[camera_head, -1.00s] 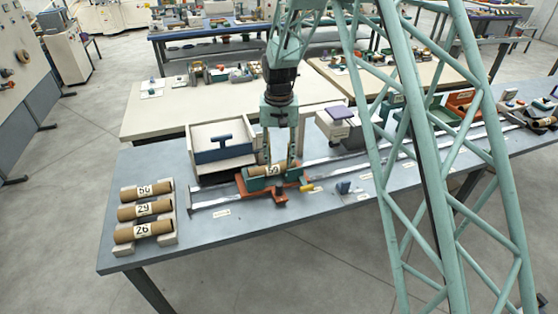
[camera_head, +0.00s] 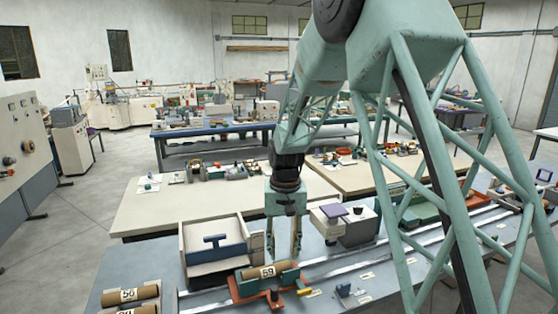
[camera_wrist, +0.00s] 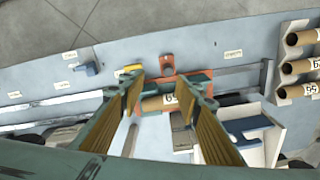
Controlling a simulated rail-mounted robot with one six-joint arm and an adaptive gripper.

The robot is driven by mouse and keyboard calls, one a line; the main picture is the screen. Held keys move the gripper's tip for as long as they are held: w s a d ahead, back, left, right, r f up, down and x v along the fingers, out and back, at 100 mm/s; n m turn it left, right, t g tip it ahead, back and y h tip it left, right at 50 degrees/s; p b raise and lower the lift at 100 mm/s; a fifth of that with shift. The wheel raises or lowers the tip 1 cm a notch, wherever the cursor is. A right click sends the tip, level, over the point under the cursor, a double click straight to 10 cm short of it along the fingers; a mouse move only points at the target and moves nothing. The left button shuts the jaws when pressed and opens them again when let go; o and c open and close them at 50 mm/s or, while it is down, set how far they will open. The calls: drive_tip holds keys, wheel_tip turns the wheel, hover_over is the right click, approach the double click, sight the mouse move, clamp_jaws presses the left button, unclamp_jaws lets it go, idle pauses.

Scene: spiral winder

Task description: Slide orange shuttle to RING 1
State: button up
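The orange shuttle (camera_head: 236,295) sits on the rail at the front of the blue-grey table. Its teal cradle holds a brown tube (camera_head: 267,270) marked 59. My gripper (camera_head: 284,258) points down just behind and above the shuttle, its two fingers apart and nothing clearly held. In the wrist view, the fingers (camera_wrist: 168,80) spread wide on either side of the tube and cradle, with the shuttle's orange handle (camera_wrist: 168,64) beyond them. I cannot tell contact. White labels (camera_head: 368,275) lie along the rail; their text is too small to read, so RING 1 cannot be picked out.
A white box with a blue handle (camera_head: 214,268) stands left behind the shuttle. Brown tubes on a rack (camera_head: 126,296) lie at the left. A small blue block (camera_head: 344,290) sits right of the shuttle. A grey-white unit with a purple top (camera_head: 334,210) stands behind the rail.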

drive_tip(key=s+d+r+t+b, duration=0.1)
drive_tip(key=s+d+r+b, duration=0.1)
drive_tip(key=s+d+r, duration=0.7)
drive_tip(key=s+d+r+t+b, duration=0.1)
drive_tip(key=s+d+r, duration=0.3)
drive_tip(key=s+r, duration=0.9)
drive_tip(key=s+d+b, duration=0.1)
drive_tip(key=s+d, duration=0.2)
drive_tip(key=s, duration=1)
drive_tip(key=s+d+f+t+b, duration=0.1)
drive_tip(key=s+d, duration=0.2)
drive_tip(key=s, duration=1)
drive_tip(key=shift+s+d+f+t+b, duration=0.15)
drive_tip(key=shift+s+d+t+b, duration=0.15)
drive_tip(key=shift+s+b, duration=0.1)
